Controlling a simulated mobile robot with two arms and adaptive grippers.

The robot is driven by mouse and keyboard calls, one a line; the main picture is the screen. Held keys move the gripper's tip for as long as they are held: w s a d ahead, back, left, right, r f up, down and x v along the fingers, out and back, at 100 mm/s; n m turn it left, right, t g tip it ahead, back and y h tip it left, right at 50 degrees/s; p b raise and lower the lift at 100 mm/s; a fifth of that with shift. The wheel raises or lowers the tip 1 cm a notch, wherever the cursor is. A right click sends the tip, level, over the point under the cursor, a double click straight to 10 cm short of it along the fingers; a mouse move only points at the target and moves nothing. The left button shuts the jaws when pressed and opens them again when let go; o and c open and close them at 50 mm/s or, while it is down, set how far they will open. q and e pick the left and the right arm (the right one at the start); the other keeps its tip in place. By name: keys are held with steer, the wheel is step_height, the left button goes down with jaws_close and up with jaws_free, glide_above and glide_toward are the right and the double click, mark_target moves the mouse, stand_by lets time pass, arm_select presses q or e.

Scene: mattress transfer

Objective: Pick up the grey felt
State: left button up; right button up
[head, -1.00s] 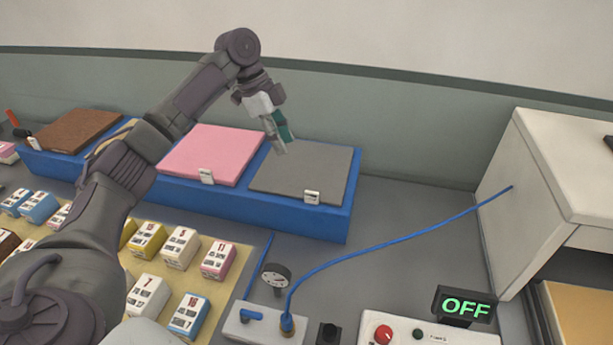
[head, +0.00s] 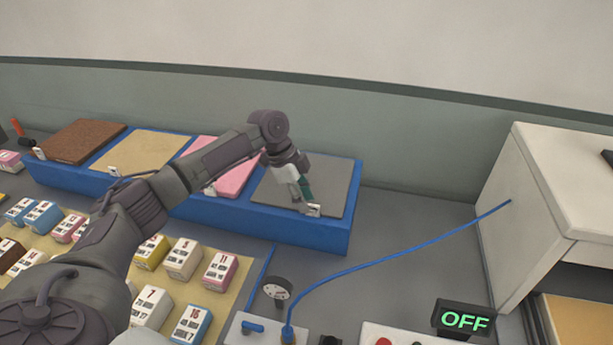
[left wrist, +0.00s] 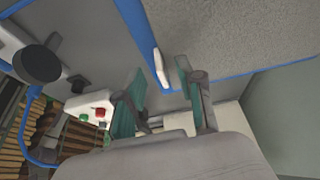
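The grey felt (head: 330,180) is a flat square sheet on the right end of a blue raised tray (head: 290,230). A small white clip or tag (head: 313,211) sits at its front edge. My left gripper (head: 306,200) points down by this tag. In the left wrist view, the grey felt (left wrist: 225,35) fills the upper right. There the left gripper (left wrist: 160,92) has its two green-padded fingers apart, with the white tag (left wrist: 162,68) showing just past the gap between them. I cannot tell whether a finger touches the tag or the felt. My right gripper is not in view.
Pink (head: 228,165), tan (head: 150,148) and brown (head: 85,140) sheets lie along the tray to the left, partly behind my arm. Numbered boxes (head: 184,256) stand in front. A gauge (head: 277,288), blue hose (head: 400,247), OFF display (head: 464,319) and white cabinet (head: 535,200) are to the right.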

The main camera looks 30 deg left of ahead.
arm_select(q)
steer(key=shift+x, duration=1.05)
jaws_close()
